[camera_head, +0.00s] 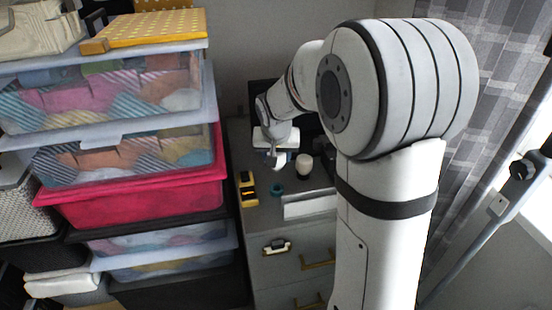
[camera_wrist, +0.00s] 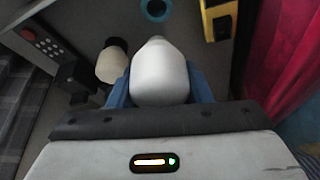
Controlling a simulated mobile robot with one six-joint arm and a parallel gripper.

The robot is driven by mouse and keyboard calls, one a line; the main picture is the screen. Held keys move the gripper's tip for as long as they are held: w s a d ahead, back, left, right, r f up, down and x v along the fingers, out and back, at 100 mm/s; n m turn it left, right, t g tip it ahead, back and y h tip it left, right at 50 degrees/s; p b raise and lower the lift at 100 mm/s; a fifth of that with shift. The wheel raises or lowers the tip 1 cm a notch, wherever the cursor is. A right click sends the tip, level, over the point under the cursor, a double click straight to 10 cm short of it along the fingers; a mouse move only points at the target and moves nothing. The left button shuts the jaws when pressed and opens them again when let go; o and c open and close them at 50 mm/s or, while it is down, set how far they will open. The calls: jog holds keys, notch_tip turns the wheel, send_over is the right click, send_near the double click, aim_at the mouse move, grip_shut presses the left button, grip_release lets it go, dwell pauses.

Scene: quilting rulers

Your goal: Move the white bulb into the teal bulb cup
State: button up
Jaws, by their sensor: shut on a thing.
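The white bulb (camera_wrist: 158,75) is between the two blue fingers of my gripper (camera_wrist: 158,88) in the wrist view, and the gripper is shut on it. In the head view my gripper (camera_head: 277,153) is over the grey cabinet top, and only a small white part of what it holds shows. The teal bulb cup (camera_head: 277,190) stands on the cabinet, nearer the front than the gripper. It also shows in the wrist view (camera_wrist: 155,9), cut by the top edge, apart from and beyond the bulb. Its dark opening is visible.
A white and dark rounded object (camera_head: 304,164) stands right of the gripper; it is close left of the bulb in the wrist view (camera_wrist: 111,63). A yellow and black object (camera_head: 248,189) lies left of the cup. A white box-like thing (camera_head: 310,205) is at the cabinet's front. Stacked bins (camera_head: 140,190) stand left.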

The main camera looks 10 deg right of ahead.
jog(key=shift+f+b, duration=2.5)
jog(key=shift+f, duration=0.45)
jog(key=shift+f, duration=1.3)
jog(key=o, duration=0.9)
jog(key=shift+p+v, duration=0.9)
jog(key=shift+v, duration=2.95)
jog(key=shift+s, duration=0.1)
